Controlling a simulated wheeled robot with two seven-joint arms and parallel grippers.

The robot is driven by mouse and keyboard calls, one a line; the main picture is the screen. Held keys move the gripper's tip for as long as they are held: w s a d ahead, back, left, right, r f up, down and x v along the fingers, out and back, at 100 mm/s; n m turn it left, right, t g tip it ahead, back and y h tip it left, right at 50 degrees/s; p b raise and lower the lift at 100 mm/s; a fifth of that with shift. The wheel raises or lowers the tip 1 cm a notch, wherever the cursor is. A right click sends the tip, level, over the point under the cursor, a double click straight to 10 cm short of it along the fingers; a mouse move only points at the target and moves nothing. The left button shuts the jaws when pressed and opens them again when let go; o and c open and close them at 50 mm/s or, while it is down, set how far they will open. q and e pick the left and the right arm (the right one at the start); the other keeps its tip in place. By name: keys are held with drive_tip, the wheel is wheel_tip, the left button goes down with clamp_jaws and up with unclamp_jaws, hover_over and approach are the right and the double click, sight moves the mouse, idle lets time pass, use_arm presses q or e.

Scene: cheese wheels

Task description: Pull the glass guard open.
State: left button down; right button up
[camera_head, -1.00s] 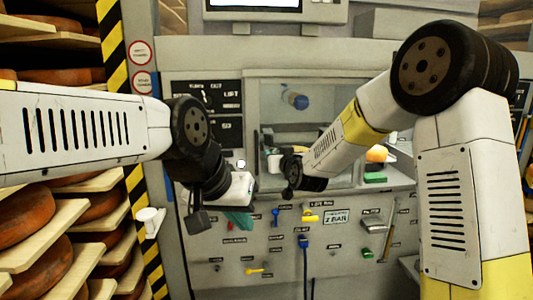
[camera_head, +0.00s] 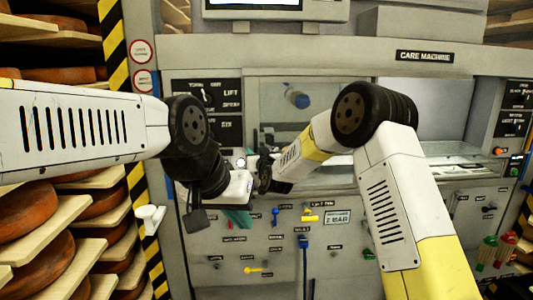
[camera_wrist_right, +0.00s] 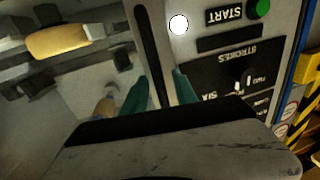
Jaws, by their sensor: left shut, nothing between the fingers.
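The glass guard (camera_head: 272,108) is a clear pane in a grey frame on the care machine, left of centre in the head view. My right gripper (camera_wrist_right: 160,92) is at the guard's left side, by the control panel. In the right wrist view its two teal fingers are apart, and a long dark strip (camera_wrist_right: 150,45) runs toward the gap between them. I cannot tell whether they touch it. In the head view the right fingertips are hidden. My left gripper (camera_head: 238,218) is shut and empty, lower down in front of the machine's lower panel.
A panel with a green START button (camera_wrist_right: 260,8) and a STROKES knob (camera_wrist_right: 243,77) is beside the right gripper. A yellow-handled tool (camera_wrist_right: 65,40) is behind the guard. Shelves of cheese wheels (camera_head: 25,215) stand at the left.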

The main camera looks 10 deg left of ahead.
clamp_jaws()
idle(1.4)
